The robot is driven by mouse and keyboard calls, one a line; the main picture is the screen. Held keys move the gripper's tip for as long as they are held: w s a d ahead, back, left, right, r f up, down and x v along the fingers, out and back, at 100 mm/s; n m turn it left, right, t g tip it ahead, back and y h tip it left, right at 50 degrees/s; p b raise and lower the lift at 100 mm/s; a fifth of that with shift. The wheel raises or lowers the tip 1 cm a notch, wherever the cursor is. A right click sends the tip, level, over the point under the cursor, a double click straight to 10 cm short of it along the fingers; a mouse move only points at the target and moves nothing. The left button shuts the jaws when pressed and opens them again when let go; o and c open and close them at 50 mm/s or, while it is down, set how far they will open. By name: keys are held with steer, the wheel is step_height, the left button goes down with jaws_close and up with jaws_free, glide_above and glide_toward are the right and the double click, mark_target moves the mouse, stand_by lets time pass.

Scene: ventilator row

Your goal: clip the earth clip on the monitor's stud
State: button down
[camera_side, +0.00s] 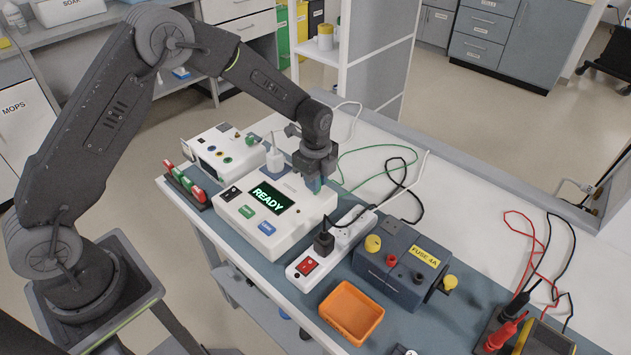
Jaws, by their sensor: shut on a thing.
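My gripper (316,184) points down at the back right corner of the white unit with the lit READY screen (285,228). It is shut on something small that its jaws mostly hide. A green lead (372,148) loops over the bench and ends near the jaws, so this looks like the earth clip. A smaller white box (222,152) with a dark screen and coloured sockets stands behind to the left, and may be the monitor. I cannot make out the stud, or whether the clip touches anything.
A white power strip (330,247) with a black plug stands right of the READY unit. Beyond it are a blue-grey fuse box (402,265), an orange tray (351,312) and red and black leads (530,290). Black and white cables cross the bench behind.

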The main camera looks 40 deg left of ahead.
stand_by(0.4)
steer(key=shift+r, duration=2.5)
steer(key=shift+s+a+n, duration=0.4)
steer(key=shift+n, duration=0.3)
steer(key=s+a+n, duration=0.2)
steer(key=s+n, duration=0.1)
steer(key=n, duration=0.2)
steer(key=s+a+f+n, duration=0.1)
steer(key=s+a+n, duration=0.1)
steer(key=n, duration=0.3)
steer(key=s+a+n, duration=0.2)
steer(key=s+n, duration=0.1)
steer(key=n, duration=0.2)
steer(key=shift+s+a+f, duration=0.15)
steer(key=shift+s+f, duration=0.2)
steer(key=shift+s+a+f+n, duration=0.1)
steer(key=shift+s+a+n, duration=0.1)
steer(key=shift+s+n, duration=0.45)
steer(key=shift+w, duration=0.15)
